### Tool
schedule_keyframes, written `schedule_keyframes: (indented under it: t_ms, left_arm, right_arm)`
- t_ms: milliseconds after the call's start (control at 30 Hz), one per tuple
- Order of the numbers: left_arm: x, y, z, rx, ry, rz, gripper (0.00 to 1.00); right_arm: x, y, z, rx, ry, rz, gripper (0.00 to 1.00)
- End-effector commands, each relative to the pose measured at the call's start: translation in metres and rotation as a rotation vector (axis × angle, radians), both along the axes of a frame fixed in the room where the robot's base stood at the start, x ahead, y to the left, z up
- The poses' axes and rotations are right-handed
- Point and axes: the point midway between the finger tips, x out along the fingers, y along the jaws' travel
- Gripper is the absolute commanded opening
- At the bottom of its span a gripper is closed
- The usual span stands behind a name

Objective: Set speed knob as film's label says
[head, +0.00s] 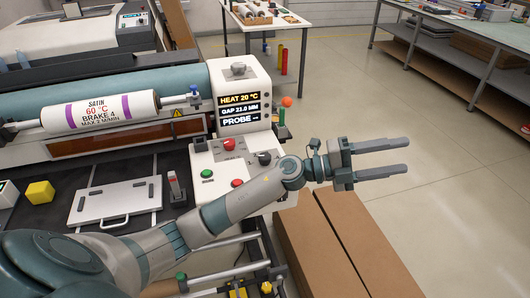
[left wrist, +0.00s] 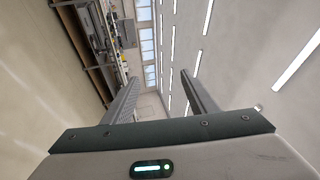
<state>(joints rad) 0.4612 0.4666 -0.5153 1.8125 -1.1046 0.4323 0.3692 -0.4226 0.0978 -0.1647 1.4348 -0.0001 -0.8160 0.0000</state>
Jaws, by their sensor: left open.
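The film roll (head: 98,112) lies on the machine at the left, with a white label reading SATIN, 60 °C, BRAKE 4 and a small MAX M/MIN line whose digit I cannot read surely. A dark knob (head: 265,158) sits on the sloped control panel, just left of my left wrist; its marking is too small to read. Another knob (head: 238,70) is on the upright housing, above the display. I cannot tell which is the speed knob. My left gripper (head: 404,157) is open and empty, right of the panel, fingers pointing right. My right gripper is out of view.
The display (head: 239,108) reads HEAT 20 °C, GAP 21.0 MM, PROBE --. Green (head: 207,174) and red (head: 229,144) buttons share the panel with the dark knob. A white plate with a handle (head: 105,203) lies left. Brown boxes (head: 365,235) stand below my gripper. Open floor lies right.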

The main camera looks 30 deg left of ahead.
Motion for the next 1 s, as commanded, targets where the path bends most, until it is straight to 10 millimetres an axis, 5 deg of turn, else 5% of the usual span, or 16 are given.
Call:
schedule_keyframes:
  t_ms: [167,367,633,800,1000]
  left_arm:
    - [0.011,-0.003,-0.023,0.346,-0.074,-0.165,0.53]
    - [0.032,0.043,-0.061,0.758,-0.042,-0.283,0.53]
    - [0.061,0.185,-0.073,1.295,0.192,-0.308,0.53]
    - [0.059,0.287,-0.047,1.548,0.43,-0.256,0.53]
    - [0.043,0.358,-0.016,1.687,0.638,-0.201,0.53]
  right_arm:
    - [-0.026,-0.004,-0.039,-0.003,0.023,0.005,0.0]
    - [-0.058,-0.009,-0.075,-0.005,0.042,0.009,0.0]
    - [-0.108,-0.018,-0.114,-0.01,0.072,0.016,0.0]
    - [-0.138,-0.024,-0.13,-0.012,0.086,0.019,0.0]
    - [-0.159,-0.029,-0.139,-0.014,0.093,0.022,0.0]
